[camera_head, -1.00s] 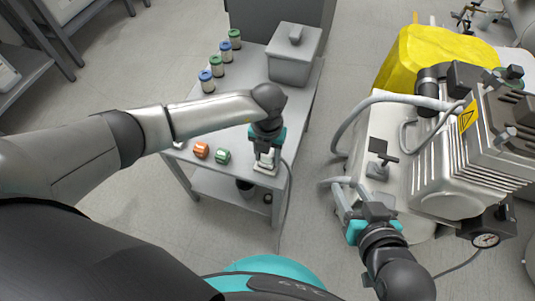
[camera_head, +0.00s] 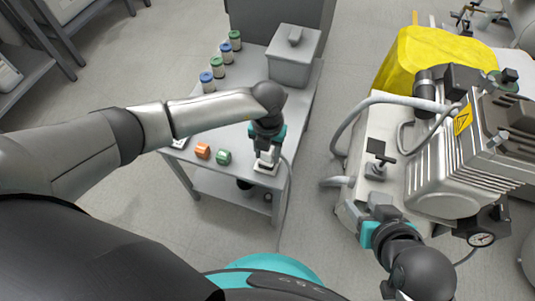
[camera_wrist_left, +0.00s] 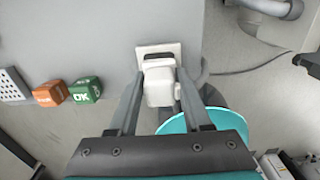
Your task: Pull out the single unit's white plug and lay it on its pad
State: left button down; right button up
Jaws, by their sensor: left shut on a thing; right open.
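My left gripper (camera_head: 267,158) is shut on the white plug (camera_wrist_left: 159,86), whose body sits between the two fingers. The pad also shows in the head view (camera_head: 265,168), under the gripper. I cannot tell whether the plug touches the pad. A grey cord (camera_head: 290,185) hangs off the table edge beside it. My right gripper (camera_head: 378,208) is open and empty beside the front of the compressor unit (camera_head: 445,180).
On the grey table (camera_head: 235,135) stand an orange block (camera_head: 202,151), a green block (camera_head: 223,157), several lidded jars (camera_head: 218,66) and a grey lidded box (camera_head: 290,68). A yellow cover (camera_head: 430,55) lies behind the compressor. Open floor separates table and compressor.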

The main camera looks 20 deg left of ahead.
pick_arm(q)
jog(key=shift+r, duration=0.2)
jog(key=shift+r+p, duration=1.05)
jog(key=shift+p, duration=0.15)
jog(key=shift+r+p, duration=0.9)
jog(key=shift+r, duration=0.05)
pick_arm(e)
jog(key=s+d+f+g+h, duration=0.1)
jog(key=s+d+f+g, duration=0.2)
jog(key=f, duration=0.1)
jog(key=shift+s+d+f+m+g, duration=0.2)
jog(key=shift+f+m+g, duration=0.1)
jog(key=shift+f, duration=0.1)
